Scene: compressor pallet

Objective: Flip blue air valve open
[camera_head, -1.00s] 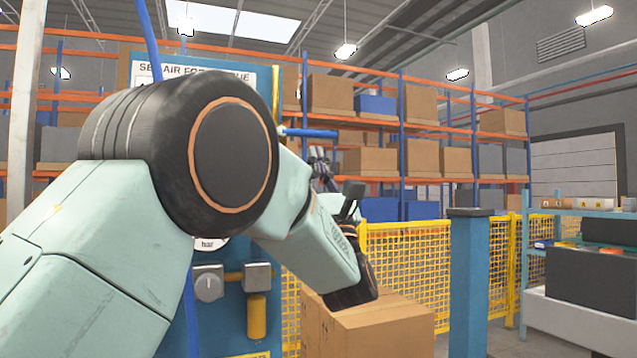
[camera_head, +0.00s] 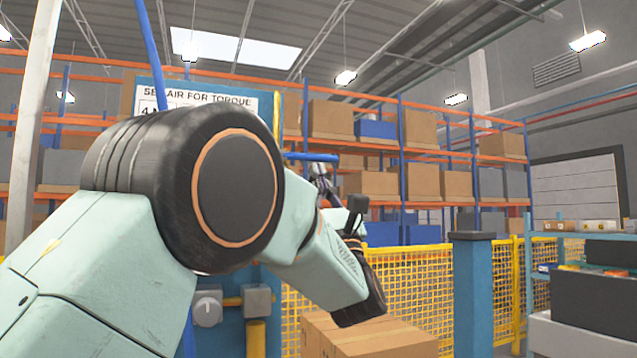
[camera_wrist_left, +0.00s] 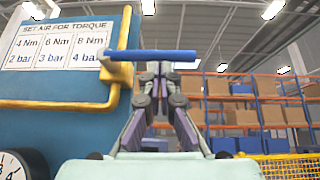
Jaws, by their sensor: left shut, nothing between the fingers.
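The blue air valve handle (camera_head: 311,157) is a thin bar lying level, sticking out to the right of the blue panel. In the left wrist view the blue handle (camera_wrist_left: 160,55) runs across, with its left end on the yellow valve body (camera_wrist_left: 118,75) of the yellow pipe. My left gripper (camera_head: 320,170) is shut and empty, just below the handle. In the wrist view the fingertips of my left gripper (camera_wrist_left: 160,68) point up at the handle's underside near its middle; I cannot tell whether they touch. My right gripper is not in view.
The blue panel (camera_wrist_left: 75,75) carries a torque label (camera_wrist_left: 58,46) and a gauge (camera_wrist_left: 14,168). My left arm hides much of it. Cardboard boxes (camera_head: 375,338) stand below, before a yellow mesh fence (camera_head: 412,275). A blue post (camera_head: 472,295) stands to the right.

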